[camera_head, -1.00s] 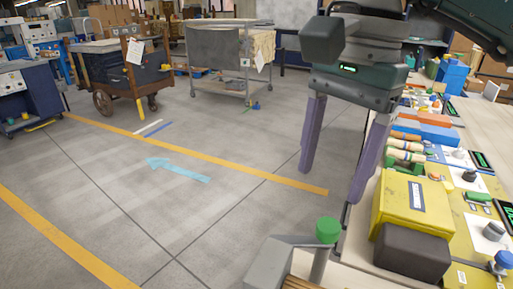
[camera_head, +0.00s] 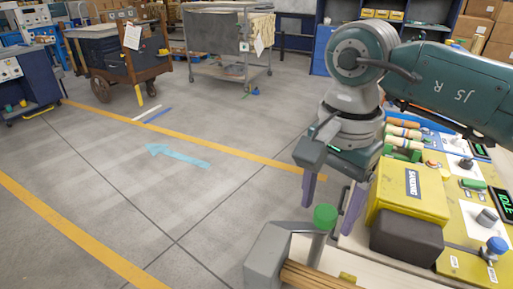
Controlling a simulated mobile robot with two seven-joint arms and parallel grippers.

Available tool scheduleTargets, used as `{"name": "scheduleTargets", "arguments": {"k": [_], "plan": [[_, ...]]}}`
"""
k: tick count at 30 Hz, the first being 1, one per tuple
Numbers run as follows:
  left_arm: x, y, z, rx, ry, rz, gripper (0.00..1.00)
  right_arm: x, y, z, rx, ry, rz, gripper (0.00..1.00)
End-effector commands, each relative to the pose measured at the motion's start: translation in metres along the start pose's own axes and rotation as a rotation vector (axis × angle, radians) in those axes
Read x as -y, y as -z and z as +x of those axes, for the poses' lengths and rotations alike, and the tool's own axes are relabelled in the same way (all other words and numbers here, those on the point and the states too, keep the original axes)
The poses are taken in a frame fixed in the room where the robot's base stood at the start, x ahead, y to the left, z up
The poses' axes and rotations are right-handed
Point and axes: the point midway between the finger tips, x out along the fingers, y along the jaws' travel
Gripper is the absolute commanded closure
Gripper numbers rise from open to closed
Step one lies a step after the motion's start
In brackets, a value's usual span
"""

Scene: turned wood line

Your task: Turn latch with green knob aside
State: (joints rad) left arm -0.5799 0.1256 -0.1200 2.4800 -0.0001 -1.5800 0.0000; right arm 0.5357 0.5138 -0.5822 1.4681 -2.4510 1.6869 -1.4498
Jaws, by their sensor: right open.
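The latch's green knob (camera_head: 325,217) stands upright on a grey post at the bottom centre, beside a grey block (camera_head: 266,255) and wooden slats (camera_head: 312,276). My right gripper (camera_head: 328,218) points down with its two purple fingers apart, one to each side of the knob in the picture. The fingers look to be behind the knob; the tip of the right one is partly hidden, and I cannot tell whether either touches it. The gripper is open and holds nothing. My left gripper is out of view.
A yellow box (camera_head: 407,190) and a dark block (camera_head: 406,238) stand close to the right of the knob. A panel with knobs (camera_head: 487,216) lies farther right. The floor (camera_head: 170,215) on the left is open; carts (camera_head: 225,45) stand far back.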

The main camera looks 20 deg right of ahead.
Motion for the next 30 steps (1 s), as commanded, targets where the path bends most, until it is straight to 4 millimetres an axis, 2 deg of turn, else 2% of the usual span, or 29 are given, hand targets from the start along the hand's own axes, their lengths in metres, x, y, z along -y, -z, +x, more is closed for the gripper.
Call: {"name": "scheduleTargets", "arguments": {"k": [2,21,30], "plan": [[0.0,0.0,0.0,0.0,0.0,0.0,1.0,0.0,-0.0001,-0.0001,0.0,0.0,0.0,0.27],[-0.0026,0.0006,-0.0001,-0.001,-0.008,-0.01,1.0,-0.0001,0.0,-0.0005,0.001,-0.001,0.001,0.99],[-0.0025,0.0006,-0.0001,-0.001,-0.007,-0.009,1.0,-0.0001,-0.0001,-0.0007,0.001,-0.001,0.001,1.0]]}}
